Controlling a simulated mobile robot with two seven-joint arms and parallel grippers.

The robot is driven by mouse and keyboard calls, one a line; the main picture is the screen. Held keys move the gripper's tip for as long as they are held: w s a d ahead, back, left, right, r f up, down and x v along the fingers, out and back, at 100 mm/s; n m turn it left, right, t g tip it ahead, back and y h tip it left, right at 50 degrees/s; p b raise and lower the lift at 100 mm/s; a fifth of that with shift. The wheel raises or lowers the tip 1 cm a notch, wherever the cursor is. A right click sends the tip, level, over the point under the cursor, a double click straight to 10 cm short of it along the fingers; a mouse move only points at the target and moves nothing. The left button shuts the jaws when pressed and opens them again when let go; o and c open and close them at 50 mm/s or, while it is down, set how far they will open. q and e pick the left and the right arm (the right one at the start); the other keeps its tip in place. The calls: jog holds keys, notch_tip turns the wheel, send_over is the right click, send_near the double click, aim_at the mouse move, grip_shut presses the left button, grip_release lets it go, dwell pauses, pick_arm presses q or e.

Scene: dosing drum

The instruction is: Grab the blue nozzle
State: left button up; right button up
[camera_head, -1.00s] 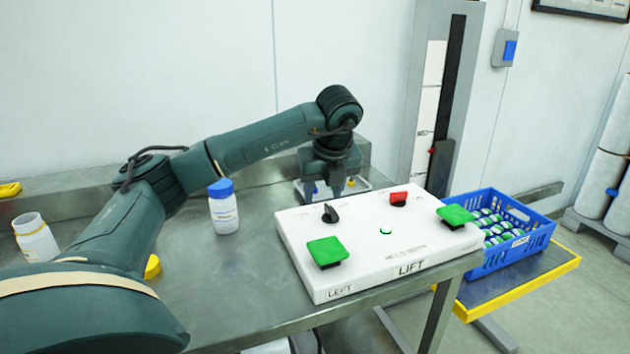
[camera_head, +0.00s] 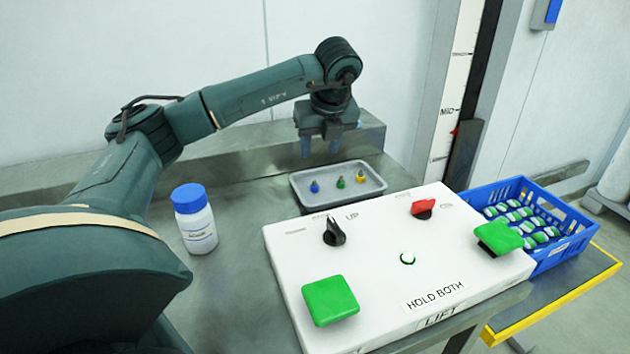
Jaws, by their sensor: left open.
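The blue nozzle (camera_head: 314,187) stands at the left in a shallow grey tray (camera_head: 376,193), beside a green nozzle (camera_head: 340,182) and a yellow nozzle (camera_head: 360,177). My left gripper (camera_head: 320,150) points down above the back left part of the tray. It is open and empty, its two fingertips apart and higher than the nozzles. The blue nozzle is free and fully visible, in front of and below the fingers. My right gripper is not in view.
A white control box (camera_head: 385,270) with green pads, a black knob and a red switch stands in front of the tray. A white bottle with a blue cap (camera_head: 197,228) stands to the left. A blue crate (camera_head: 565,243) of bottles is at the right.

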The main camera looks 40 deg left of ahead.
pick_arm(q)
send_over(315, 185)
jog(key=s+d, duration=0.2)
jog(key=f, duration=0.6)
jog(key=shift+w+a+f, duration=0.15)
jog(key=shift+w+f, duration=0.05)
jog(key=shift+d+p+x, duration=0.15)
jog(key=shift+x, duration=1.25)
jog(key=shift+d+p+x, duration=0.15)
jog(key=shift+x, duration=1.3)
jog(key=shift+w, duration=0.1)
grip_shut()
